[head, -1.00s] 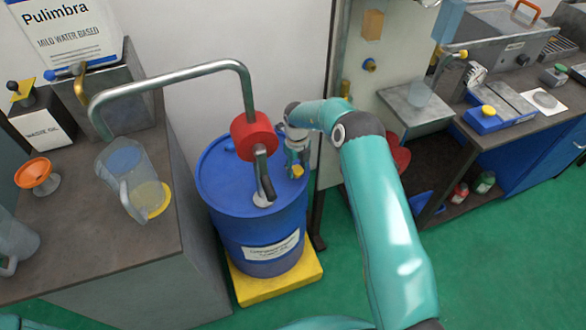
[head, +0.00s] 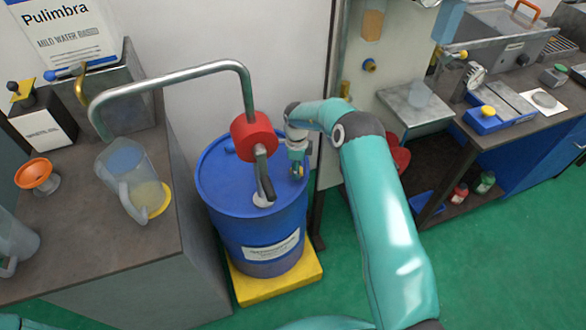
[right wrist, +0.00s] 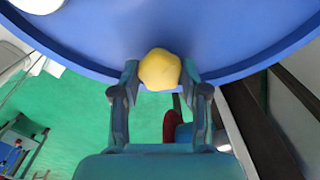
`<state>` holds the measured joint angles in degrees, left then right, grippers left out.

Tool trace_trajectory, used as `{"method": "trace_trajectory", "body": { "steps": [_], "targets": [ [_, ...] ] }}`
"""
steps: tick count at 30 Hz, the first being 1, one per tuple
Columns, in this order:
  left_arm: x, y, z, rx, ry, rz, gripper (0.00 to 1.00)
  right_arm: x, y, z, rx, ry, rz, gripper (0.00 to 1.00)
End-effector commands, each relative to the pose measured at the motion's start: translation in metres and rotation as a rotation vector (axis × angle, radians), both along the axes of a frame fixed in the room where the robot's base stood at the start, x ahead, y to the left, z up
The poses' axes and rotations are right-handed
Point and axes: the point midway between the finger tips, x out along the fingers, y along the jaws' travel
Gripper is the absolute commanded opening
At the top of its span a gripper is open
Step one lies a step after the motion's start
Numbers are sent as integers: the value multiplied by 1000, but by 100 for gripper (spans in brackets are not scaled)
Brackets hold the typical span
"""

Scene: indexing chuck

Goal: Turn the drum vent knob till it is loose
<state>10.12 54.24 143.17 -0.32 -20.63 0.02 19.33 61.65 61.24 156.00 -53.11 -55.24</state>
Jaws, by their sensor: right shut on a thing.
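The blue drum (head: 240,225) stands upright with a red and grey pump (head: 253,136) on its lid. The yellow vent knob (right wrist: 159,70) is at the drum lid's edge in the right wrist view. My right gripper (right wrist: 160,78) is shut on the knob, one finger at each side. In the head view my right gripper (head: 297,168) is over the right part of the lid and mostly hides the knob. I cannot tell whether the knob is loose. My left gripper is not in view.
The drum stands on a yellow base (head: 275,284). A curved pump pipe (head: 170,78) reaches left over a bench (head: 90,230) with a clear jug (head: 133,180) and an orange funnel (head: 36,172). A post and panel stand close right of the drum. Green floor is open at right.

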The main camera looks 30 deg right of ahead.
Motion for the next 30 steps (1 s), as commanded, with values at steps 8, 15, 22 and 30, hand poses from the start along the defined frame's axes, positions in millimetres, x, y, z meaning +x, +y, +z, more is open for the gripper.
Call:
{"method": "trace_trajectory", "body": {
  "steps": [8,15,22,30],
  "targets": [
    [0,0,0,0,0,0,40,6,0,3,-3,-21,55,10],
    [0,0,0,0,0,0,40,6,0,3,-3,-21,58,10],
    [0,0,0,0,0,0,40,6,0,3,-3,-19,57,59],
    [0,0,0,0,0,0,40,3,0,1,-2,-12,57,70]
  ]
}}
